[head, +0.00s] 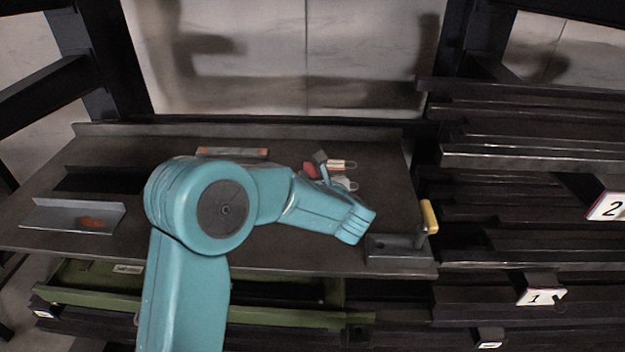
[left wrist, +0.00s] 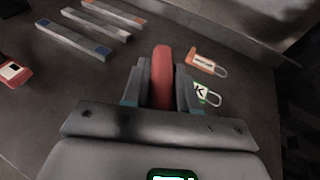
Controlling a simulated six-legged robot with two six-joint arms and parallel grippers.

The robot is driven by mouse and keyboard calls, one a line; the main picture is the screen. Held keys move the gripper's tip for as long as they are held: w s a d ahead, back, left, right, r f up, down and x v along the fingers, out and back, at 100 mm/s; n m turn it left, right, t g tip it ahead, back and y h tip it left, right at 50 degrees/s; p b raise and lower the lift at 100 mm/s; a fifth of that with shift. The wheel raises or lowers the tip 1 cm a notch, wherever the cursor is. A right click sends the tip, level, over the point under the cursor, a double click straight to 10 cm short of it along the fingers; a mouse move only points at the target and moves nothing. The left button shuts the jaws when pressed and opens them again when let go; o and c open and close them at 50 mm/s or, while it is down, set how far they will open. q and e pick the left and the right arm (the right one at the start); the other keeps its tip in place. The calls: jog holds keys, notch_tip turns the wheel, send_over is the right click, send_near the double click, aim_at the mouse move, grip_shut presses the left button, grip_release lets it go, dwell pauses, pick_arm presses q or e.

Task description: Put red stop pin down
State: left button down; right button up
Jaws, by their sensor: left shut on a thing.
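The red stop pin (left wrist: 162,70) stands out between the two fingers of my left gripper (left wrist: 160,90) in the left wrist view. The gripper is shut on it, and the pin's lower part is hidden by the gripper. In the head view the red pin (head: 310,170) shows beside the gripper (head: 320,163), over the back right of the dark table; my teal arm partly covers this area. I cannot tell whether the pin touches the table. My right gripper is in neither view.
An orange tag (left wrist: 202,62) and a white-green tag (left wrist: 204,95) lie close right of the pin. Several grey bars (left wrist: 75,40) and a red item (left wrist: 13,72) lie left. A yellow-handled block (head: 395,248) stands front right. A grey tray (head: 60,217) is at left.

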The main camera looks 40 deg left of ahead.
pick_arm(q)
jog(key=shift+f, duration=0.45)
jog(key=shift+f+b, duration=0.15)
jog(key=shift+b, duration=0.15)
jog(key=c, duration=0.9)
grip_release()
